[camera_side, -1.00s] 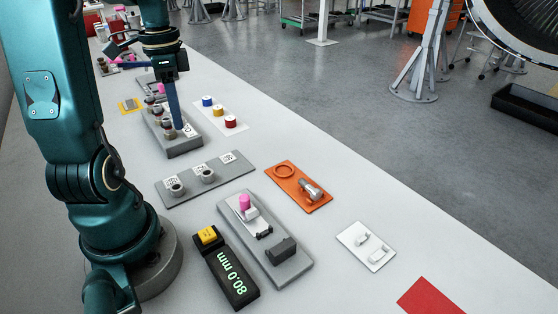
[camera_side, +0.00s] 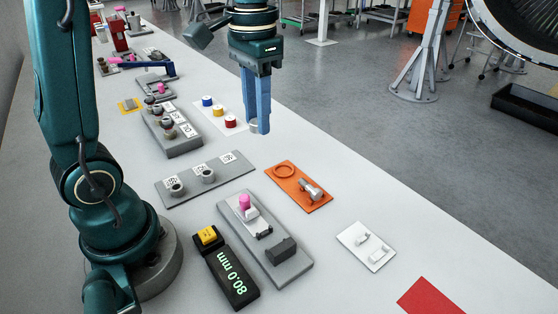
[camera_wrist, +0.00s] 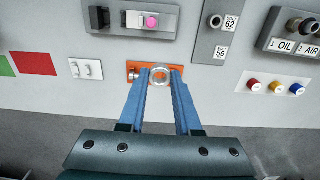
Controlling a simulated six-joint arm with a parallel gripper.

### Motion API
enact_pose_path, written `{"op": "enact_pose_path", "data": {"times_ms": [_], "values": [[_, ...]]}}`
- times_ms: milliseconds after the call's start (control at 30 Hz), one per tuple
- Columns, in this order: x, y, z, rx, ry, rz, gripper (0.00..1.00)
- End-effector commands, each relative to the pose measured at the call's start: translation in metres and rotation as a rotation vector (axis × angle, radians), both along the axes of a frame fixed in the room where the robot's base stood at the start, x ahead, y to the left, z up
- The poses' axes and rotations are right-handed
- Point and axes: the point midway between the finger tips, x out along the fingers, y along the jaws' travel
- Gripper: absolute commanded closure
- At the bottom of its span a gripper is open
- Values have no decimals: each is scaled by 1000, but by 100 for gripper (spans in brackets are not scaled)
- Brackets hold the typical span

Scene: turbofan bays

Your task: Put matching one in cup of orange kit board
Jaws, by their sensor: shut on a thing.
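My gripper (camera_side: 257,130) is shut on a small grey metal ring-shaped piece (camera_side: 254,127), held in the air at the fingertips. In the wrist view the piece (camera_wrist: 159,76) shows a round opening between the blue fingers. The orange kit board (camera_side: 298,202) lies on the bench, nearer the side camera than my gripper. It has an empty round orange cup (camera_side: 284,171) and a silver bolt-like part (camera_side: 312,190) lying beside it. In the wrist view the held piece overlaps the orange board (camera_wrist: 134,66) and hides the cup.
A grey board (camera_side: 190,187) with two round metal pieces and labels lies left of the orange board. A grey fixture with a pink knob (camera_side: 244,202), a gauge reading 80.0 mm (camera_side: 231,279), a white plate (camera_side: 366,246) and coloured caps (camera_side: 230,121) are around.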

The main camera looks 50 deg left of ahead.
Motion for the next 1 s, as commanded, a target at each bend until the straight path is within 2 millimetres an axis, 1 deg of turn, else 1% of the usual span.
{"op": "enact_pose_path", "data": {"times_ms": [533,667,733,833,1000], "values": [[0,0,0,0,0,-2,100],[6,1,1,0,-1,-9,100],[15,3,1,0,0,-16,100],[33,8,-8,-1,5,-24,100],[66,22,-36,-1,7,-27,100]]}}
